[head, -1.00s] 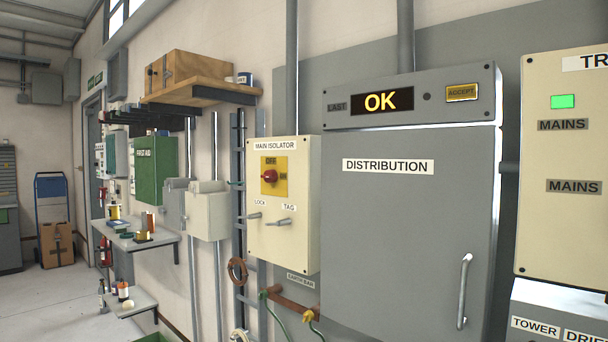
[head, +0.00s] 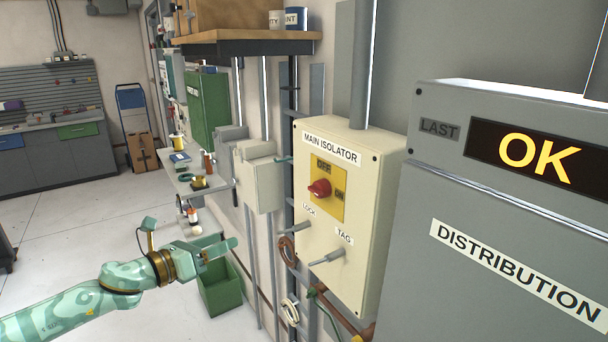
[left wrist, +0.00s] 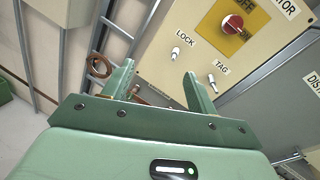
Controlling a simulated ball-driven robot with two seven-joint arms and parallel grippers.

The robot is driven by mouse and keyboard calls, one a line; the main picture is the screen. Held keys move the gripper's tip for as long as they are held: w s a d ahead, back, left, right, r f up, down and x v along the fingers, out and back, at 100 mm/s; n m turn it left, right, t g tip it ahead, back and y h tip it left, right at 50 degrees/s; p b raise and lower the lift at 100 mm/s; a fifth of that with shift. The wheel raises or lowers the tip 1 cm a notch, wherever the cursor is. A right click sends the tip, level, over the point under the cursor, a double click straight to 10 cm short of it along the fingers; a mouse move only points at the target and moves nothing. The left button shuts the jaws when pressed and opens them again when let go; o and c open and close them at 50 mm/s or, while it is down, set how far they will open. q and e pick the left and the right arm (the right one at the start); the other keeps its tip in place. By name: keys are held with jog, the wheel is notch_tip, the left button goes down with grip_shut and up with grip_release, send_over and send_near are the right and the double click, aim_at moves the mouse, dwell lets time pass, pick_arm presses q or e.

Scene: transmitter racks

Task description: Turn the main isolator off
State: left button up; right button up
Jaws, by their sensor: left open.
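The main isolator (head: 372,190) is a cream wall box with a red rotary knob (head: 319,188) on a yellow plate marked OFF at the top and ON at the right. Lock and tag pegs stick out below the plate. In the left wrist view the red knob (left wrist: 233,26) is at the upper right, beyond the fingertips. My left gripper (head: 232,250) is open and empty, to the left of and lower than the knob, apart from the box. In the left wrist view its two fingers (left wrist: 158,80) are spread, below the lock and tag pegs. My right gripper is not in view.
The grey distribution cabinet (head: 490,225) stands right of the isolator, with an OK display. Left of it are a cream box (head: 262,180), a small shelf (head: 195,183) and a green bin (head: 222,290).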

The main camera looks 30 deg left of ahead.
pick_arm(q)
jog(key=d+r+m+h+p, duration=0.2)
jog(key=d+r+m+h, duration=0.3)
jog(key=d+r, duration=0.4)
jog(key=m+b, duration=0.2)
jog(key=b, duration=0.1)
send_near(313, 192)
jog(key=w, duration=0.2)
jog(key=shift+w+d+r+n+y+p, duration=0.2)
jog(key=shift+w+d+p, duration=0.1)
jog(key=shift+w+d, duration=0.2)
jog(key=shift+w+d+r+n+y+p, duration=0.1)
jog(key=shift+w+d+r+y+p, duration=0.1)
jog(key=shift+w+d+p, duration=0.3)
jog(key=p+x, duration=0.2)
jog(key=x, duration=0.2)
jog(key=shift+a+f, duration=0.1)
jog(key=shift+w+d+f, duration=0.2)
jog(key=shift+w+d, duration=0.1)
jog(key=shift+w, duration=0.3)
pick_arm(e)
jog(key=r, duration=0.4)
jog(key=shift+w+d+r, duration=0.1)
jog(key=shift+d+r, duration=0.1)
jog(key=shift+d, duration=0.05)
pick_arm(q)
jog(key=c, duration=1)
